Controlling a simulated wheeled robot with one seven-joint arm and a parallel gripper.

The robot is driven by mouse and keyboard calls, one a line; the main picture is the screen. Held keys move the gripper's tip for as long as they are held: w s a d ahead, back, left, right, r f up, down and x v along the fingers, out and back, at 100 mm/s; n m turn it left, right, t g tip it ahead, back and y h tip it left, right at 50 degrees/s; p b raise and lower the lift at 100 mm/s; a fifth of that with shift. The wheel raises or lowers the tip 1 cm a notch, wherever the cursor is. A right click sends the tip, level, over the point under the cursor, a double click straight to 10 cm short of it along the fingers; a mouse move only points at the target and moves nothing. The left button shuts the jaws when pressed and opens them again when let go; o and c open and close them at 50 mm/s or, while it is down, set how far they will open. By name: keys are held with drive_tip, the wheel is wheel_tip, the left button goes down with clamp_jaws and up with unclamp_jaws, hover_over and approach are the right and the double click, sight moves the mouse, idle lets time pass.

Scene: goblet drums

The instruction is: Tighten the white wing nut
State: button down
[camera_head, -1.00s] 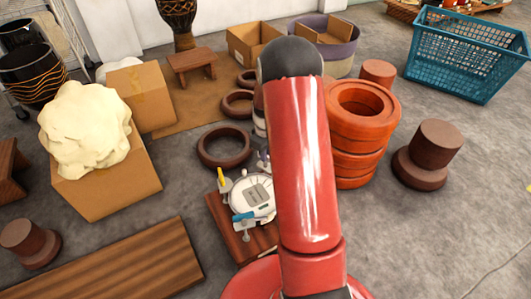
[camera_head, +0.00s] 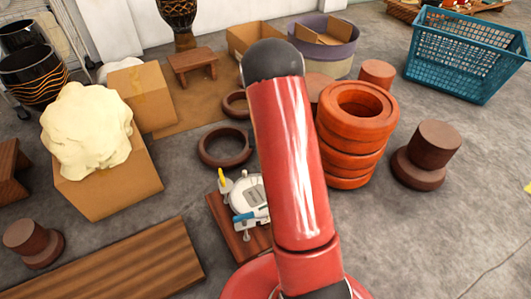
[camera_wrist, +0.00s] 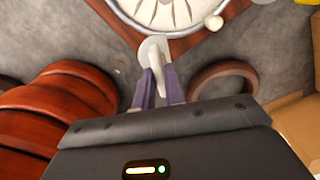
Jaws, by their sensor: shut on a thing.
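My gripper (camera_wrist: 160,80) shows in the wrist view, its two purple fingers shut on the white wing nut (camera_wrist: 153,48). One wing lies between the fingertips; the front part shows past them. The nut is beside the rim of the round white drum head (camera_wrist: 165,10), at the top of this view. In the head view, the drum head (camera_head: 246,193) lies on a small wooden board (camera_head: 229,231), partly covered by my red arm. A yellow wing nut (camera_head: 222,177) and a blue one (camera_head: 243,217) show at its left. My gripper and the white nut are hidden there.
A stack of orange rings (camera_head: 350,143) stands right of my arm. A dark ring (camera_head: 205,155) lies on the floor behind the board. A cardboard box (camera_head: 100,185) with a pale lump on it stands at left. A wooden plank (camera_head: 120,268) lies in front.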

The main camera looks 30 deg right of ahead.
drive_tip(key=m+p, duration=0.1)
drive_tip(key=m, duration=0.2)
drive_tip(key=shift+m, duration=0.4)
drive_tip(key=m+p, duration=0.1)
drive_tip(key=m, duration=0.2)
drive_tip(key=m+p, duration=0.1)
drive_tip(key=m, duration=0.3)
drive_tip(key=shift+m, duration=0.4)
drive_tip(key=shift+m+p, duration=0.75)
drive_tip(key=shift+m, duration=0.75)
drive_tip(key=c, duration=1.5)
unclamp_jaws()
drive_tip(key=shift+o, duration=0.2)
